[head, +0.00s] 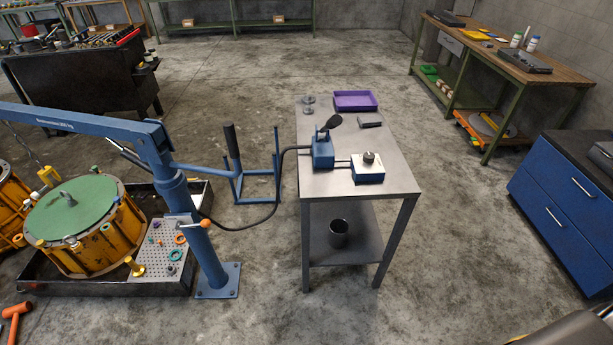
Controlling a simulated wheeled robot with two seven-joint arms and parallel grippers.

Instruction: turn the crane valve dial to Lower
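The valve is a small white and blue box (367,172) on the right part of the steel table (393,186). A dark round dial (369,157) sits on its top; its setting and any Lower label are too small to read. A short rod joins the valve to a blue pump box (322,150) with a black-ended lever (331,123). A black hose (262,215) runs from the pump to the blue crane (172,190), whose boom reaches left. Neither of my grippers is seen in the head view.
A purple tray (355,101), a dark block (370,121) and small metal parts stand at the table's back. A yellow drum with a green top (72,215) stands left. Blue drawers (560,205) stand right, with bare floor between.

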